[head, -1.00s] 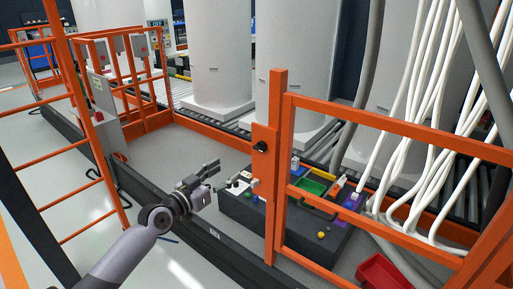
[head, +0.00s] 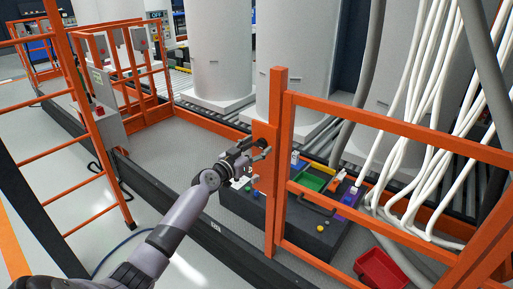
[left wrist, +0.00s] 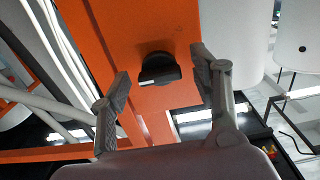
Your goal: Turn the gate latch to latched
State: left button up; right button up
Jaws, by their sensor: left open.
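The gate latch is a black knob (left wrist: 158,68) on an orange plate of the gate post (head: 278,110). In the left wrist view it sits between and beyond the two fingertips of my left gripper (left wrist: 163,84), with clear space on both sides. In the head view my left gripper (head: 257,152) is at the post, in front of the plate, and partly covers the knob. The gripper is open and holds nothing. I cannot tell whether the fingertips reach around the knob in depth. My right gripper is not in view.
The orange gate rails (head: 400,130) extend right of the post. An orange ladder (head: 85,130) stands at left.

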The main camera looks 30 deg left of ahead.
pick_arm(q)
jog(key=shift+c, duration=0.3)
jog(key=c, duration=1.1)
